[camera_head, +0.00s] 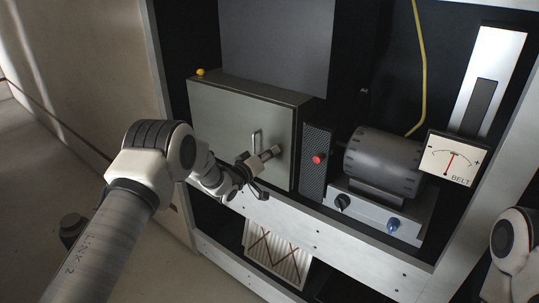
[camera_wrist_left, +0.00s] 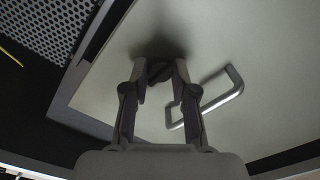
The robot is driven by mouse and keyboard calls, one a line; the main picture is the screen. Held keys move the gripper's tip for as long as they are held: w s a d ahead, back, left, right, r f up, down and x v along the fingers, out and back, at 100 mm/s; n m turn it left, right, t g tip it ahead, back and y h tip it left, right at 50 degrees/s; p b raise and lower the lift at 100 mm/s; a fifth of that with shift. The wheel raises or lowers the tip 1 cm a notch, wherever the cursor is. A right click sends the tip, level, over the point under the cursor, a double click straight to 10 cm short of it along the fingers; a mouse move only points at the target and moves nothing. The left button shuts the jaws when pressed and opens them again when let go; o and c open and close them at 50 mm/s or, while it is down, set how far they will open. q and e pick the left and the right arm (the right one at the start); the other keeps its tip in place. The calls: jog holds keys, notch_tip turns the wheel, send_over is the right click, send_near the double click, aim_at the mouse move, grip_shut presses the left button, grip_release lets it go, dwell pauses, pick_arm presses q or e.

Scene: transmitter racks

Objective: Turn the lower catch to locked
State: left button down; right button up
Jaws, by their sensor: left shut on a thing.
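The grey cabinet door (camera_head: 225,120) is closed, with a bar handle (camera_head: 256,142) near its right side, also visible in the left wrist view (camera_wrist_left: 232,90). My left gripper (camera_head: 272,155) is at the lower right part of the door, beside the handle. In the left wrist view, its two fingers (camera_wrist_left: 161,75) are shut on a small dark round catch (camera_wrist_left: 158,70) on the door face. The catch's marking and exact angle are too dark to tell. In the head view the gripper hides the catch. My right gripper is out of view.
Right of the door are a perforated panel (camera_head: 315,150) with a red button (camera_head: 319,158), a motor (camera_head: 382,160) on a base with knobs, and a BELT meter (camera_head: 451,160). A pleated filter (camera_head: 277,255) is below.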

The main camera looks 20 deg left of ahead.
pick_arm(q)
jog(key=shift+d+m+b, duration=0.1)
jog(key=shift+m+b, duration=5.45)
jog(key=shift+m, duration=2.85)
jog(key=c, duration=0.9)
grip_release()
jog(key=shift+c, duration=0.2)
